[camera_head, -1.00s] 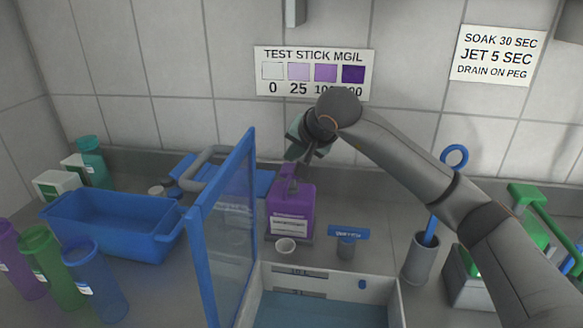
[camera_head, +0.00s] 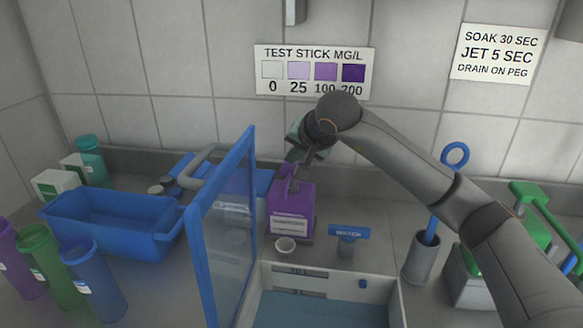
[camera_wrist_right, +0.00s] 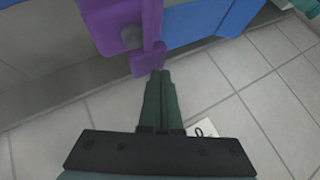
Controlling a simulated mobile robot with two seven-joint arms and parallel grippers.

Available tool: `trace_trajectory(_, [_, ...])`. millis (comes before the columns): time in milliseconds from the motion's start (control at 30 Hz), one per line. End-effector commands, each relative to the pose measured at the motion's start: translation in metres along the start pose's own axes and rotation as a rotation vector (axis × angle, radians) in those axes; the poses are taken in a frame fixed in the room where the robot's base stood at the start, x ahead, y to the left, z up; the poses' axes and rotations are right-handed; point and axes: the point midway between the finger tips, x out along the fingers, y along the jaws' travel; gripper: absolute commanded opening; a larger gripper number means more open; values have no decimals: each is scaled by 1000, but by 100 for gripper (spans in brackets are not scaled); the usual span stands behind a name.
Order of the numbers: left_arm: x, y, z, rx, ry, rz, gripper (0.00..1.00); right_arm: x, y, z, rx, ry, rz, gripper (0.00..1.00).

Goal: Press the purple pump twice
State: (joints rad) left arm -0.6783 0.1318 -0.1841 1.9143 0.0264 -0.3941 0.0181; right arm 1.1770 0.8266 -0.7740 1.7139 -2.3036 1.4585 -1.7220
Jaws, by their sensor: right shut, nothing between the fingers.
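The purple pump container (camera_head: 291,212) stands upright on the counter behind the basin, with a white label on its front. My right gripper (camera_head: 293,184) reaches down from above to the container's top. In the wrist view its dark green fingers (camera_wrist_right: 160,74) are together and empty, with the tips at a purple part's lower edge. I cannot tell whether they touch it. My left gripper is not in view.
The basin (camera_head: 322,310) is in front. A blue tub (camera_head: 112,230) sits at the left.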

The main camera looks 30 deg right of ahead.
Motion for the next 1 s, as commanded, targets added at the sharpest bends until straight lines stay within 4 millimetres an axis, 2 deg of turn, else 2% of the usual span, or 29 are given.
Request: trace_trajectory(1000, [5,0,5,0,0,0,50,7,5,5,0,0,0,0])
